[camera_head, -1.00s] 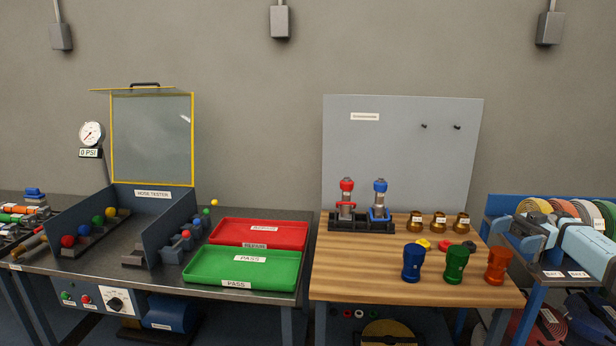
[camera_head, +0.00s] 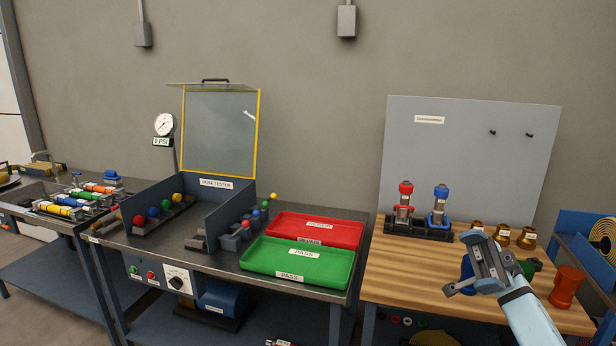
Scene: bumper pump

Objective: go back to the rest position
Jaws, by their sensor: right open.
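My right gripper (camera_head: 474,284) comes in from the lower right on a pale blue arm. It is open and nothing shows between its fingers. It appears in front of the wooden bench (camera_head: 400,275) and hides most of the blue cup and the green cup. My left gripper does not show.
The hose tester (camera_head: 220,208) stands with its yellow-framed lid up. The red tray (camera_head: 325,228) and green tray (camera_head: 295,265) look empty. A black stand (camera_head: 405,230) holds two fittings. An orange cup (camera_head: 566,287) stands at the bench's right. Hoses (camera_head: 75,200) lie far left.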

